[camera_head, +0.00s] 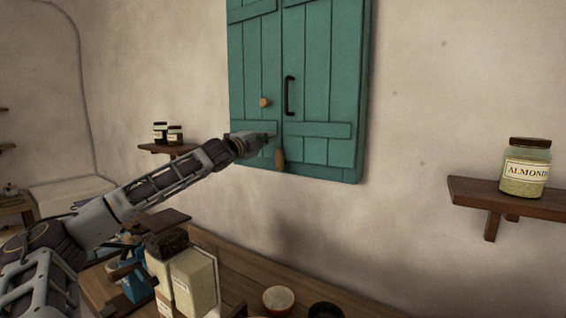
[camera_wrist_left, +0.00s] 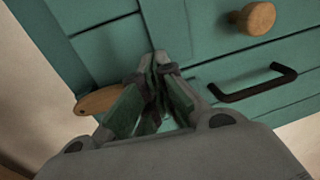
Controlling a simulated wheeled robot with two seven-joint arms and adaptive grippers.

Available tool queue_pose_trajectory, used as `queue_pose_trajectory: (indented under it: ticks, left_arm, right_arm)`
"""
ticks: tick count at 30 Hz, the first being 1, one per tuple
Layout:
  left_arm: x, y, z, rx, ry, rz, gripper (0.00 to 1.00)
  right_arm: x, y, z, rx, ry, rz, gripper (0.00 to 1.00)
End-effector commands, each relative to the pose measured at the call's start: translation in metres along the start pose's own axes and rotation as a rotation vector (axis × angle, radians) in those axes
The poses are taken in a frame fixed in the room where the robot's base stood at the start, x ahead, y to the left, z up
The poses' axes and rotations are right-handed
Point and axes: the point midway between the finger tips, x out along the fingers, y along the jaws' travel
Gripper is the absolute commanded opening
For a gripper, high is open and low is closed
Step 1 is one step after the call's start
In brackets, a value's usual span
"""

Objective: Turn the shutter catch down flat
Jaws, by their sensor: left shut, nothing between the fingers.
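The teal shutter (camera_head: 318,100) is closed on the wall. The wooden shutter catch (camera_head: 279,159) sits at the seam, low on the shutter. Its long side runs up and down, roughly parallel to the black handle; its visible end points down. In the left wrist view the catch (camera_wrist_left: 101,101) shows at the left, partly hidden behind a finger. My left gripper (camera_head: 271,137) is shut and empty, just above the catch, close to the shutter face. Its fingertips (camera_wrist_left: 160,62) meet in the wrist view; I cannot tell whether they touch the catch. My right gripper is not in view.
A black handle (camera_head: 290,96) and a round wooden knob (camera_head: 265,102) stick out from the shutter above my gripper. A jar of almonds (camera_head: 525,168) stands on a shelf at right. Containers (camera_head: 187,280) stand on the counter below my arm.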

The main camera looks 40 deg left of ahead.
Motion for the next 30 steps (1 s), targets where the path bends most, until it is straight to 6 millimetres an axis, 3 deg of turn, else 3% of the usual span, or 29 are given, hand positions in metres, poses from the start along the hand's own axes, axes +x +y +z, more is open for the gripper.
queue_pose_trajectory:
  ticks: [11, 21, 30]
  left_arm:
    - [-0.029, 0.01, -0.03, -0.002, 0.118, -0.023, 0.0]
    - [-0.064, 0.043, -0.058, -0.033, 0.254, 0.06, 0.0]
    - [-0.082, 0.065, -0.068, -0.062, 0.309, 0.132, 0.0]
  right_arm:
    - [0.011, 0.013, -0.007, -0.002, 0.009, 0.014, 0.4]
    - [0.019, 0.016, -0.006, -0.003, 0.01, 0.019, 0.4]
    - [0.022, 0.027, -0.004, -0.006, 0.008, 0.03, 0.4]
